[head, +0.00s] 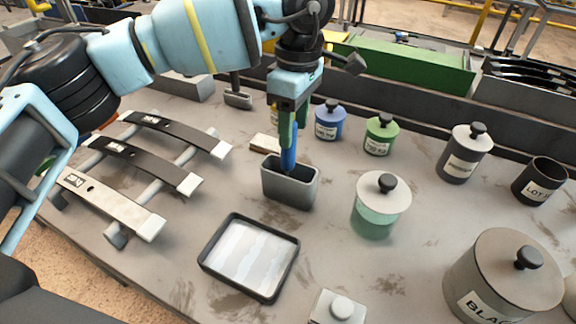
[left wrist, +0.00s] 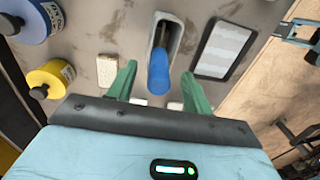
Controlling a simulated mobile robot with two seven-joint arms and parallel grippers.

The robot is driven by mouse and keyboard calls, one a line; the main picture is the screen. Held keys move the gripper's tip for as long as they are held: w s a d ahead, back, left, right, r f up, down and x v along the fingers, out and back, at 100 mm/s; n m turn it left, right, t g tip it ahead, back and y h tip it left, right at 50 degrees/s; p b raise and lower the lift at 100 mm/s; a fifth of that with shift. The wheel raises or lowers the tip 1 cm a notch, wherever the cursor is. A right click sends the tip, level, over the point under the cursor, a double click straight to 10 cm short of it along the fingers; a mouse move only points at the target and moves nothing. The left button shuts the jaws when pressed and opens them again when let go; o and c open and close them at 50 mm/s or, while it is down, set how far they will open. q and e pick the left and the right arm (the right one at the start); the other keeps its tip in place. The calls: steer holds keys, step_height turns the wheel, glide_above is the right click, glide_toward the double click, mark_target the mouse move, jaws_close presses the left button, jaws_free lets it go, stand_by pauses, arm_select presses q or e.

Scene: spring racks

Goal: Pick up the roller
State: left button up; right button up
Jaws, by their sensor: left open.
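The roller shows as a blue handle (head: 289,158) standing in a narrow grey holder (head: 290,187) on the table. In the left wrist view the blue handle (left wrist: 158,74) points toward my gripper, and its dark lower part goes down into the holder (left wrist: 172,30). The roller's far end is hidden inside the holder. My left gripper (head: 288,138) points down over the holder. In the left wrist view its green fingers (left wrist: 158,88) are apart, with the handle between them. I cannot tell whether either finger touches it. My right gripper is not in view.
A black-rimmed tray (head: 206,256) lies in front of the holder. A lidded glass jar (head: 375,222) stands to its right, with blue (head: 329,122) and green (head: 381,134) canisters behind. Dark strips on a rack (head: 130,165) lie left. A large grey canister (head: 500,275) stands front right.

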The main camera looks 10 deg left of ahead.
mark_target(292, 164)
arm_select(q)
steer(key=shift+s+a+f+p, duration=0.1)
steer(key=shift+a+f+p, duration=0.1)
steer(key=shift+f, duration=1.15)
steer(key=shift+s+a+f+p, duration=0.1)
steer(key=shift+a+f+p, duration=0.1)
steer(key=shift+f, duration=1.1)
